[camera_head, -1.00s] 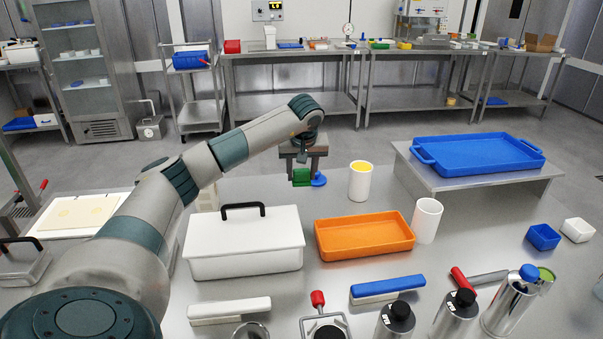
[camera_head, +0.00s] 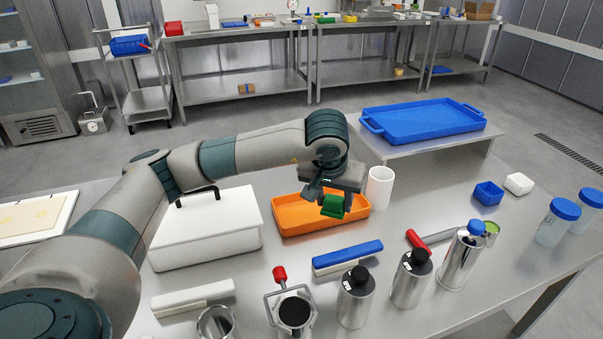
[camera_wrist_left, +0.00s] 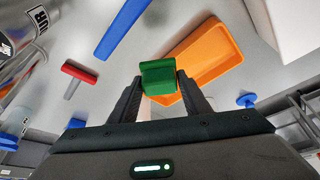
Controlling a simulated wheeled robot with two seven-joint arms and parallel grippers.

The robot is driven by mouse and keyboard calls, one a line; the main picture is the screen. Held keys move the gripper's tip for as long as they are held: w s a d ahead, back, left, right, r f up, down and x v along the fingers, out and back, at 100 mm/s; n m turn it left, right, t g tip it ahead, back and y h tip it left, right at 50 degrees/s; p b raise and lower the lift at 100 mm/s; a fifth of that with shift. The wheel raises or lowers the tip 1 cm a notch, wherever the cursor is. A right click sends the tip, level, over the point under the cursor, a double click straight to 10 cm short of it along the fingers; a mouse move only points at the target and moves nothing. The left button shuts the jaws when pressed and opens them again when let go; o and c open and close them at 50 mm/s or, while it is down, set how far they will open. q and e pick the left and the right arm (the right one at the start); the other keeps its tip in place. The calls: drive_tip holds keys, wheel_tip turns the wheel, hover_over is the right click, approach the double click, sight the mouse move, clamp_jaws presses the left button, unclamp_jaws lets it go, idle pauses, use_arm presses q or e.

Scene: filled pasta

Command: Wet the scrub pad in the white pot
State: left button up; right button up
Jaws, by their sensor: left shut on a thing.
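My left gripper (camera_head: 335,190) is shut on a green scrub pad (camera_head: 333,207). It holds the pad over the right part of the orange tray (camera_head: 290,224) in the head view. In the left wrist view the pad (camera_wrist_left: 158,76) sits between the two fingertips, with the tray (camera_wrist_left: 225,55) beside it. A white cylindrical pot (camera_head: 380,189) stands just right of the gripper; its inside cannot be made out. The other white pot, with yellow inside, is not visible in the head view now, where my arm covers that area. My right gripper is not in view.
A lidded white box (camera_head: 208,240) stands left of the tray. A blue-topped block (camera_head: 347,254), metal bottles (camera_head: 410,280) and a red-handled tool (camera_head: 418,240) are in front. A blue tray (camera_head: 425,121) rests on a raised shelf behind. Small blue (camera_head: 488,193) and white (camera_head: 519,184) containers are at right.

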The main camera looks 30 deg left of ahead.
use_arm(q)
drive_tip(key=s+d+m+h, duration=0.1)
drive_tip(key=s+d+m, duration=0.1)
drive_tip(key=s+d, duration=0.4)
drive_tip(key=shift+s+d+m, duration=0.25)
drive_tip(key=shift+d+m, duration=0.05)
drive_tip(key=shift+d, duration=0.4)
